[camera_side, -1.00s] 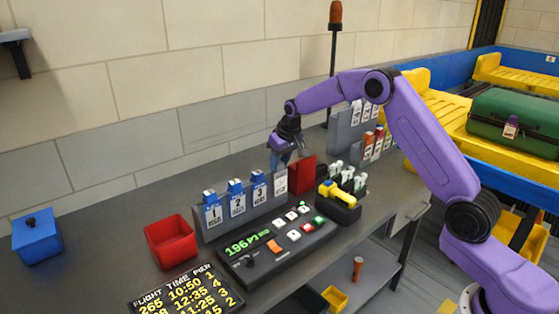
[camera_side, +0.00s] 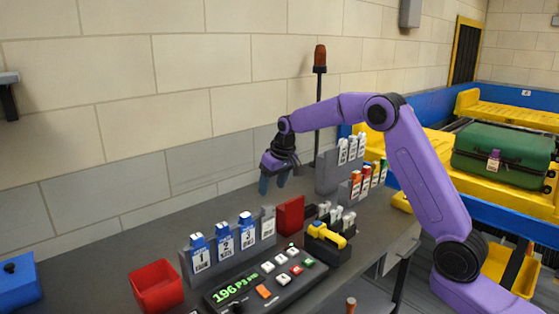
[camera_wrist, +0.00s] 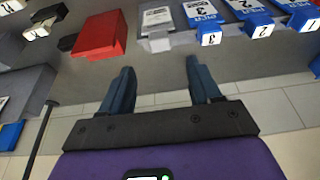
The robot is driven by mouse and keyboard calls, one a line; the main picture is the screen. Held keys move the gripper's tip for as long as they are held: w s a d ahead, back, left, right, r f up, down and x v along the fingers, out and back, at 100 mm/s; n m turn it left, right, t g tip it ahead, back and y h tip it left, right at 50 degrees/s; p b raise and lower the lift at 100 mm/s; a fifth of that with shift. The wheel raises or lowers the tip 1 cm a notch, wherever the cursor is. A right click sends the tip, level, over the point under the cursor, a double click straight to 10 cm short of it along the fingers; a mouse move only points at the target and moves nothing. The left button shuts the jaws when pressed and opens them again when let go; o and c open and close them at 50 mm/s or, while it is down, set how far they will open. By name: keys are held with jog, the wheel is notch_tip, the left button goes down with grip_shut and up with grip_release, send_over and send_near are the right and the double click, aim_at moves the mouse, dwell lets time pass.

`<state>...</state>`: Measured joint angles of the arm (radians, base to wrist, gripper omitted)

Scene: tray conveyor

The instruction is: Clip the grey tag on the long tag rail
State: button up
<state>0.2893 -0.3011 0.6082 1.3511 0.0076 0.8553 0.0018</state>
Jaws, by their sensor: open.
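The grey tag (camera_side: 268,223) stands upright at the right end of the long tag rail (camera_side: 228,262), in line with blue tags 1 (camera_side: 199,252), 2 (camera_side: 224,242) and 3 (camera_side: 247,234). The grey tag also shows in the wrist view (camera_wrist: 158,17), beside the blue tags. My gripper (camera_side: 274,187) is open and empty, above and behind the rail's right end, apart from the grey tag. In the wrist view its two fingers (camera_wrist: 159,75) are spread with nothing between them. The clip's seating on the rail is too small to judge.
A red block-like bin (camera_side: 290,215) stands just right of the rail. A control panel (camera_side: 262,285) lies in front, and a red open bin (camera_side: 157,286) is at left. More tag racks (camera_side: 340,178) stand behind.

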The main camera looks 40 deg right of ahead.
jog(key=v, duration=0.9)
jog(key=shift+r, duration=0.25)
jog(key=s+a+f+n+g, duration=0.1)
jog(key=s+a+f+n, duration=0.15)
jog(key=s+a, duration=0.6)
jog(key=s+a+f+n+g, duration=0.1)
jog(key=s+a+n, duration=0.35)
jog(key=s, duration=0.75)
jog(key=s+d+f+n, duration=0.2)
jog(key=s+f, duration=0.1)
jog(key=s, duration=0.9)
jog(key=s+d+f+n+g, duration=0.1)
jog(key=s+d+f+n, duration=0.1)
jog(key=s, duration=1)
jog(key=shift+d+f+n+g, duration=0.2)
jog(key=shift+f+n+g, duration=0.1)
jog(key=shift+f+n, duration=0.45)
jog(key=shift+r, duration=0.15)
